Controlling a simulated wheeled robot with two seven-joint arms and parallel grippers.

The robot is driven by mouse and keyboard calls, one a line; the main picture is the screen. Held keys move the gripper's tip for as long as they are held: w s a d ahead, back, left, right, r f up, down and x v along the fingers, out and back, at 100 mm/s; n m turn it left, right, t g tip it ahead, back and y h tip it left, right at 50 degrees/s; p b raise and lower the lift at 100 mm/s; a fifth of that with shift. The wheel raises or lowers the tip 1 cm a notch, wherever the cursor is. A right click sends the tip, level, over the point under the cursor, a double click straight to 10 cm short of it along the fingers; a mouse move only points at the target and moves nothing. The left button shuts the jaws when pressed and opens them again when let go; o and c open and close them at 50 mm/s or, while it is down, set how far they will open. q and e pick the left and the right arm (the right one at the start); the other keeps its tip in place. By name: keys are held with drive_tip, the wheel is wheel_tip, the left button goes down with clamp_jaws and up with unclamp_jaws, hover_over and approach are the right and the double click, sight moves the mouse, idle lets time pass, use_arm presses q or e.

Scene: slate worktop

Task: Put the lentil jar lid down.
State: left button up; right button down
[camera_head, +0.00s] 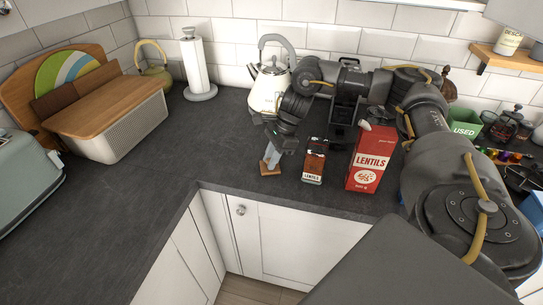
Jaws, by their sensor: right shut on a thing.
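My right gripper (271,157) points down near the front edge of the worktop, left of the lentil jar. It is shut on the small brown wooden lentil jar lid (270,170), which is tilted and at or just above the slate surface; I cannot tell whether it touches. The lentil jar (314,161), with brown contents and a "LENTILS" label, stands upright just right of the lid. A red lentils box (369,160) stands right of the jar. My left gripper is not in view.
A white kettle (267,91) stands behind my right gripper. A paper towel roll (196,65), bread bin (110,120) and toaster (25,175) are further left. A green "USED" bin (465,125) is at the right. The worktop (180,150) left of the lid is clear.

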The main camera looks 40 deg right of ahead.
drive_tip(key=shift+a+f, duration=0.1)
drive_tip(key=c, duration=1.2)
unclamp_jaws()
drive_tip(key=shift+f, duration=0.1)
drive_tip(key=shift+c, duration=0.2)
